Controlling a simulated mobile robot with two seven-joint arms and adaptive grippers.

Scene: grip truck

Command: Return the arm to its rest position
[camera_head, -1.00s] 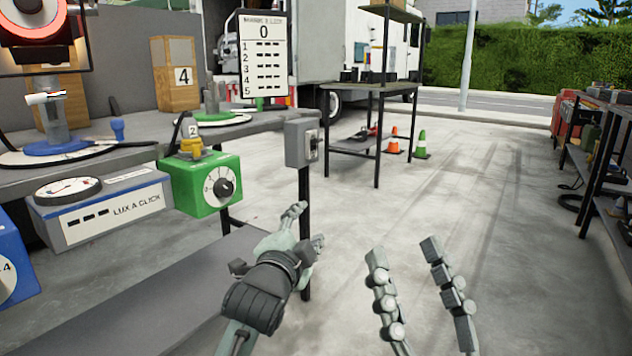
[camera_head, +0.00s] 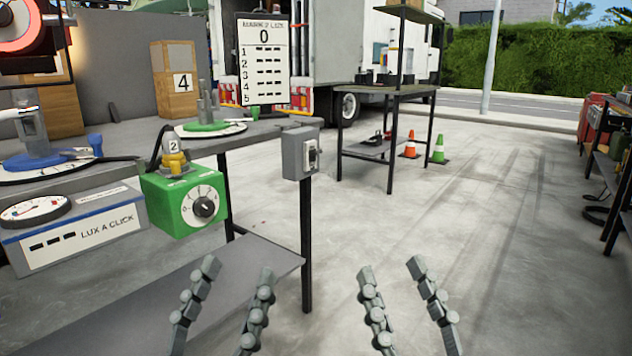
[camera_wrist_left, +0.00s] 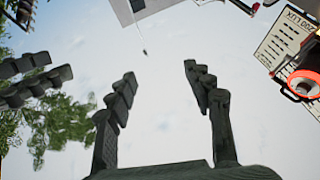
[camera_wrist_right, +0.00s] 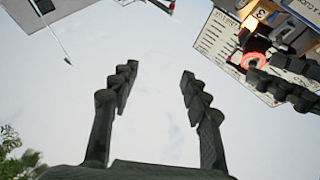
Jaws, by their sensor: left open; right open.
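My left gripper (camera_head: 237,280) stands upright at the bottom of the head view, in front of the workbench's lower shelf. Its two fingers are apart with nothing between them. In the left wrist view its open fingers (camera_wrist_left: 160,85) point at the sky. My right gripper (camera_head: 390,280) stands upright beside it, to the right, over the concrete floor. It is also open and empty. In the right wrist view its fingers (camera_wrist_right: 160,80) are spread against the sky. Neither gripper touches anything.
A workbench on the left carries a green dial box (camera_head: 184,205), a "LUX A CLICK" meter (camera_head: 90,235) and a grey switch box (camera_head: 297,153) on its corner. A score board (camera_head: 263,58) stands behind. Traffic cones (camera_head: 438,149) stand farther back. The concrete floor at centre right is clear.

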